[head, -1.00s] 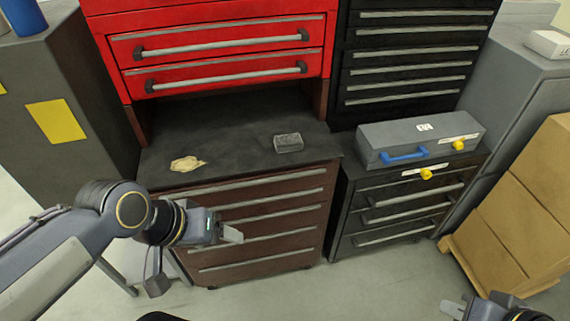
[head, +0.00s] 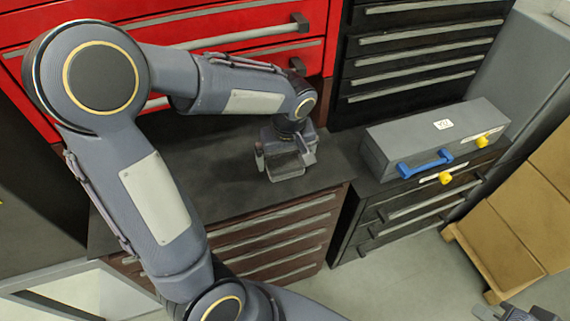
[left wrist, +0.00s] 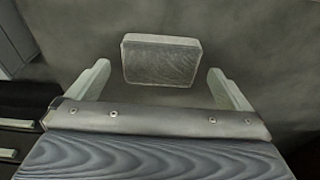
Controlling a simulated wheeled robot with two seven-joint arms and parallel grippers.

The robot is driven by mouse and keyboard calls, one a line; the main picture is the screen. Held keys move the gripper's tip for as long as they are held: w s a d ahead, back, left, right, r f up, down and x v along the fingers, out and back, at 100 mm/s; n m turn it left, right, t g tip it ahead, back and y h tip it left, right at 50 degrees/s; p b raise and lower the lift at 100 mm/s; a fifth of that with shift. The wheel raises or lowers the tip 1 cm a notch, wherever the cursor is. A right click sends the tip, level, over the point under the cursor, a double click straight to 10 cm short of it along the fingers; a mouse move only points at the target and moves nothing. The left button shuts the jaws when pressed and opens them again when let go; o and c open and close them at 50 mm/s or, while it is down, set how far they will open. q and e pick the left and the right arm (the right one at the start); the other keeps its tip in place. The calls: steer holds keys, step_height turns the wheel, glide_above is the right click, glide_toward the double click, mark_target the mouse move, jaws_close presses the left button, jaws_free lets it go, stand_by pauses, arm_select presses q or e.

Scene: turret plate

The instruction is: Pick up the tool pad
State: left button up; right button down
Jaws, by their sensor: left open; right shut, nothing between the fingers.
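The tool pad is a small grey block (head: 285,170) lying on the dark worktop (head: 239,197), near its right end. My left gripper (head: 287,162) points down over it, fingers open, partly hiding it in the head view. In the left wrist view the pad (left wrist: 160,61) lies ahead of and between the two open fingers (left wrist: 160,88), with gaps on both sides. I cannot tell how far above the worktop the fingertips are. My right gripper (head: 491,312) is shut and empty at the bottom right corner, partly cut off, away from the worktop.
Red drawers (head: 225,30) rise behind the worktop. A grey case with a blue handle (head: 437,137) stands on the black cabinet to the right. Cardboard boxes (head: 505,237) stand at the far right. My left arm covers the worktop's left part.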

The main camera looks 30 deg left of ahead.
arm_select(q)
steer(key=shift+w+a+f, duration=0.1)
steer(key=shift+f, duration=0.55)
steer(key=shift+w+a+f, duration=0.1)
steer(key=shift+f, duration=0.5)
steer(key=c, duration=0.9)
steer(key=shift+r, duration=0.1)
steer(key=shift+r, duration=0.45)
step_height(320, 180, up, 2)
steer(key=shift+r, duration=0.25)
steer(key=s+a+r+b, duration=0.1)
steer(key=s+a+r, duration=0.5)
steer(key=s+r, duration=0.3)
steer(key=s, duration=0.3)
steer(key=shift+s+r+b, duration=0.25)
steer(key=shift+s+b, duration=0.15)
